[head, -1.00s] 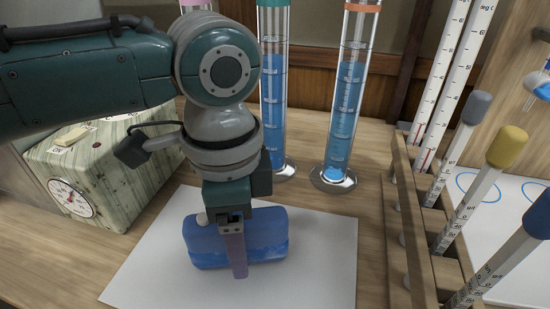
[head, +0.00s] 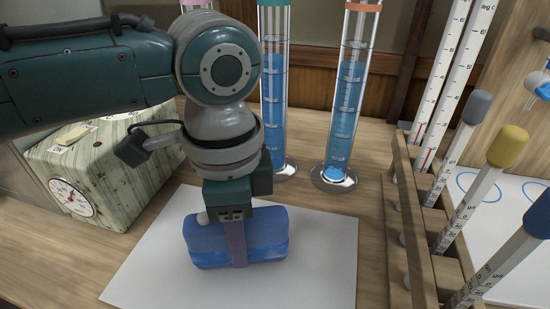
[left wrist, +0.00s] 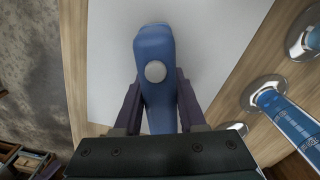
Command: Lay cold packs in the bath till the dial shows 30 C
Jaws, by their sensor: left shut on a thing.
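A blue cold pack (head: 265,232) with a white cap stands on edge on a white sheet (head: 325,265) on the bench. My left gripper (head: 237,248) comes down over it from above and is shut on its middle. The left wrist view shows the pack (left wrist: 154,50) between the two dark fingers of this gripper (left wrist: 157,88), one against each broad side. A round white dial (head: 72,197) with a red mark is on the front of a green striped box at left; its reading is too small to tell. No bath can be made out. My right gripper is out of view.
Two tall cylinders of blue liquid (head: 345,105) (head: 274,100) stand behind the sheet. A wooden rack (head: 408,230) with capped thermometers (head: 507,148) stands at right. The green striped box (head: 125,170) is at left. The sheet right of the pack is clear.

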